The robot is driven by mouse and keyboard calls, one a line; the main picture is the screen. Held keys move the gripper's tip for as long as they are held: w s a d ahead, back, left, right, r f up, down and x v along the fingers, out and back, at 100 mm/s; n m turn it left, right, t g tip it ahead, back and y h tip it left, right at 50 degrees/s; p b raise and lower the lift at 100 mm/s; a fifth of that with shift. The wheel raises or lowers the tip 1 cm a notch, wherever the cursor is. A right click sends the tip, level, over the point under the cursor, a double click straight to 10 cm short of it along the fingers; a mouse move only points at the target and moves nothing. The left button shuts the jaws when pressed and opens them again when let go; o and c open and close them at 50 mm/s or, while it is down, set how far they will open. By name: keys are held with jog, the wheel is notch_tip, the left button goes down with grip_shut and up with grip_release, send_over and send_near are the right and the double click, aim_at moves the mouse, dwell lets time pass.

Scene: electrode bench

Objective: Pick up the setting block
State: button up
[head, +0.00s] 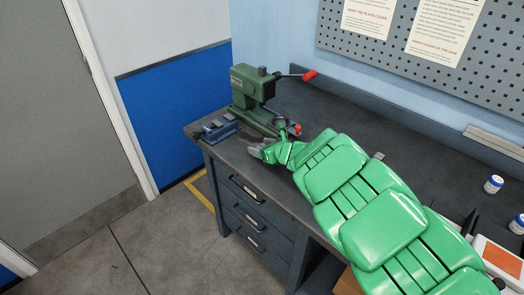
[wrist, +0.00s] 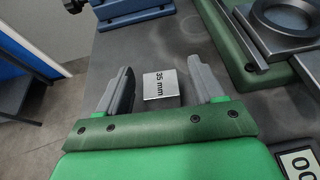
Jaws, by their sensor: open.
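The setting block is a small metal block marked "35 mm" (wrist: 160,87), lying on the dark bench top in the wrist view. My gripper (wrist: 166,84) is open, with one grey finger to the left of the block and the other to its right. The block shows between the fingers, with a gap on each side. In the head view my gripper (head: 262,152) is near the bench's front edge, and the block cannot be made out there.
A green press (head: 249,88) with a red-knobbed lever stands behind my gripper. A blue vise-like fixture (head: 219,128) sits at the bench's left end. Blue-capped white jars (head: 493,184) stand far right.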

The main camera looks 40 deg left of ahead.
jog(key=shift+x, duration=0.9)
jog(key=shift+f, duration=0.1)
grip_shut()
